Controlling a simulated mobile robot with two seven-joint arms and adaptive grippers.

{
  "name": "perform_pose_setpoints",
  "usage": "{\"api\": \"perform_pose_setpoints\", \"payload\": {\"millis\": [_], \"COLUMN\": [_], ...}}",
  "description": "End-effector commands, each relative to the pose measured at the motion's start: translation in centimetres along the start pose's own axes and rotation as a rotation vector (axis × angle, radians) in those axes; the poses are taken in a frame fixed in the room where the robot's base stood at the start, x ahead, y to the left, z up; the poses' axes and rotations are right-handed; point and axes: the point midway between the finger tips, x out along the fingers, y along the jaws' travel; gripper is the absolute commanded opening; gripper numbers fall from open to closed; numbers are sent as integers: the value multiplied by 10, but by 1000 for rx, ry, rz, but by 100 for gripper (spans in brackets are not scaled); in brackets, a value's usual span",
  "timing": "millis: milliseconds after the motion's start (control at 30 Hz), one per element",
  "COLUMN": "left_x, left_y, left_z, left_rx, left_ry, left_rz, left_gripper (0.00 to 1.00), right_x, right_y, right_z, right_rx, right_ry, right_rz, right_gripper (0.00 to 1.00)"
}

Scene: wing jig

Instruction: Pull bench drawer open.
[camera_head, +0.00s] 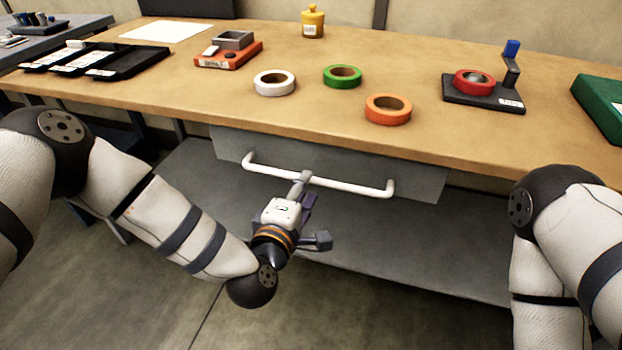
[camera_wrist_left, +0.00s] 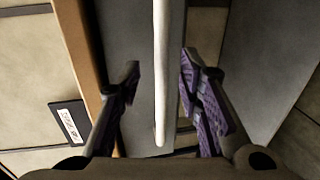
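The grey drawer front (camera_head: 420,182) sits under the front edge of the bench, with no opening visible above it. Its long white bar handle (camera_head: 345,186) runs across the front. My left gripper (camera_head: 302,182) is at the handle, left of its middle. In the left wrist view the handle (camera_wrist_left: 161,85) runs between the two purple-padded fingers (camera_wrist_left: 158,72). The fingers are apart, with a clear gap on the left side of the bar. The right finger looks close to the bar; contact cannot be told. My right arm shows at the right, but its gripper is out of view.
On the wooden bench top (camera_head: 330,120) are white (camera_head: 274,88), green (camera_head: 342,83) and orange (camera_head: 388,117) tape rolls. A red roll sits on a black stand (camera_head: 485,95). A grey shelf (camera_head: 420,250) lies below the drawer. Floor in front is clear.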

Motion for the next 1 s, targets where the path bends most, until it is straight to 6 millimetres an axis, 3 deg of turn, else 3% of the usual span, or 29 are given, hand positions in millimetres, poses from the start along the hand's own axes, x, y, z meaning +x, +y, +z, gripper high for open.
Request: {"api": "perform_pose_setpoints", "payload": {"millis": [200, 567, 700, 1000], "left_x": [41, 50, 50, 50], "left_y": [-4, -1, -2, -2], "left_z": [0, 1, 1, 1], "left_rx": [2, 3, 3, 3], "left_ry": [0, -2, -2, -2], "left_rz": [-5, -4, -4, -4], "left_gripper": [33, 33, 1, 0], "right_x": [10, 10, 10, 10], "right_y": [0, 0, 0, 0], "right_z": [5, 5, 5, 5], "right_rx": [0, -1, -1, -1], "right_ry": [-25, -26, -26, -26], "right_rz": [1, 1, 1, 1], "right_gripper": [40, 40, 40, 40]}}
